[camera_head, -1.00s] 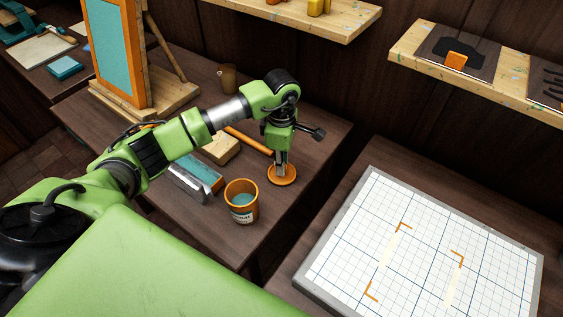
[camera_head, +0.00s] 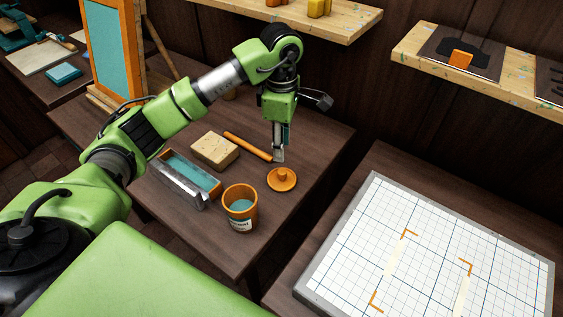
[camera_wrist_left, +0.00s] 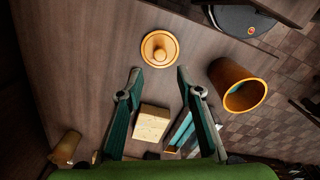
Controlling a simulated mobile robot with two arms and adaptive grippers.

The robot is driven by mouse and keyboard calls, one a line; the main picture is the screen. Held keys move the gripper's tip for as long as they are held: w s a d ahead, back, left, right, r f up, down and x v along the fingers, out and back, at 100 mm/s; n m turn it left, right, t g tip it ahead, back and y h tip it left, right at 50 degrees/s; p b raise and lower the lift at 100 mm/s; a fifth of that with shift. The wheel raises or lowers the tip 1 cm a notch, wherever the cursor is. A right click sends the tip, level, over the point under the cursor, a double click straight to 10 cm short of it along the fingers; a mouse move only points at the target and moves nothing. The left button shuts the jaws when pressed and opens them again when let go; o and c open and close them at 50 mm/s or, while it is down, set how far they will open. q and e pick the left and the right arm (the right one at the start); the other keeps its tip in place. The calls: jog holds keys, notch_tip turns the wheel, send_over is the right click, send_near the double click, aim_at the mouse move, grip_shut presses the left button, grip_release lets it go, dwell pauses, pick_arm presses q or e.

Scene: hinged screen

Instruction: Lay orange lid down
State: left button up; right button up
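The orange lid (camera_head: 282,180) lies flat on the dark wooden table, knob up. It also shows in the left wrist view (camera_wrist_left: 159,48), beyond my fingertips. My left gripper (camera_head: 278,158) is raised above the table, behind the lid and apart from it. In the left wrist view its two fingers (camera_wrist_left: 157,85) are spread wide with nothing between the tips. The orange pot (camera_head: 240,208) stands upright and uncovered beside the lid, with teal contents and a label on its front. It shows in the left wrist view (camera_wrist_left: 237,86) too. My right gripper is not in view.
A metal trough with teal content (camera_head: 187,177), a tan block (camera_head: 215,149) and an orange stick (camera_head: 247,146) lie left of the lid. A framed teal screen (camera_head: 112,50) stands at the back. A gridded board (camera_head: 440,250) lies on the right table, across a gap.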

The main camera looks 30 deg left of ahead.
pick_arm(q)
jog(key=shift+r, duration=1.35)
